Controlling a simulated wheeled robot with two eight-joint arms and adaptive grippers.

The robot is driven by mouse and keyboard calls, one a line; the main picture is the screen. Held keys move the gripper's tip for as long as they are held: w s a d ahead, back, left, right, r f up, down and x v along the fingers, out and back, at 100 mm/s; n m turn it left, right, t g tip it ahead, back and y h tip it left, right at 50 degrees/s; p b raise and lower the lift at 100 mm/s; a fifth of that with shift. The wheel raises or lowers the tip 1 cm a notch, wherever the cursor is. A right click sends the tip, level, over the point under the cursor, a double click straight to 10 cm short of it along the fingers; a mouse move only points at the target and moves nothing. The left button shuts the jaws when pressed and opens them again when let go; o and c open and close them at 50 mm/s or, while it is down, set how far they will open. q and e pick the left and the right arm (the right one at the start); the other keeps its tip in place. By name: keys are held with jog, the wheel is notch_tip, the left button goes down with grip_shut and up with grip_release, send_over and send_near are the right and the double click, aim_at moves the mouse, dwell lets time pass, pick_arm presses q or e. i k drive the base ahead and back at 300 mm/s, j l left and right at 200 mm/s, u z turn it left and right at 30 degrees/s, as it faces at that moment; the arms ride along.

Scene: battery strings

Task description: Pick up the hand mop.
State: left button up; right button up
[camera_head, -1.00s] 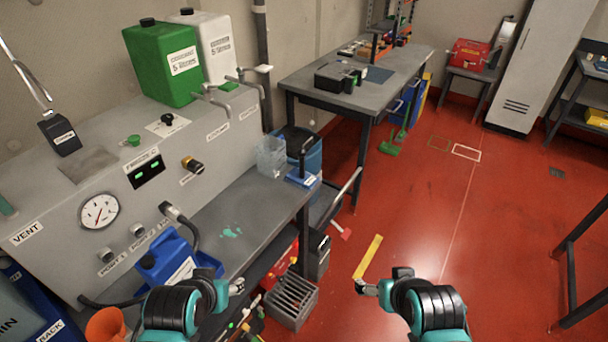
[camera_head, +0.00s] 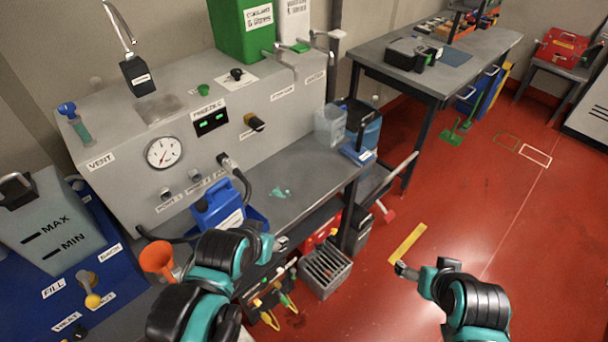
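A blue, white-labelled block with a dark upright handle (camera_head: 358,155) sits at the right end of the grey bench; it looks most like the hand mop, though I cannot be sure. My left gripper (camera_head: 279,243) is in front of the bench's front edge, left of and nearer than this block, and apart from it. My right gripper (camera_head: 402,269) is over the red floor to the right of the bench, by the yellow floor strip. Nothing shows held in either gripper. Their finger openings are too small to judge.
A clear container (camera_head: 330,125) and a blue bucket (camera_head: 372,135) stand close by the block. A blue jug (camera_head: 218,205) with a hose is on the bench's left. A grey crate (camera_head: 325,271) sits below. Open floor (camera_head: 470,210) lies to the right.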

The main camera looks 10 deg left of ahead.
aim_at(355, 150)
jog(key=i+l, duration=0.35)
jog(key=i+l+u, duration=0.1)
jog(key=i+l, duration=0.25)
jog(key=l, duration=0.15)
jog(key=i+l+u, duration=0.1)
jog(key=i+l, duration=0.55)
jog(key=l, duration=0.3)
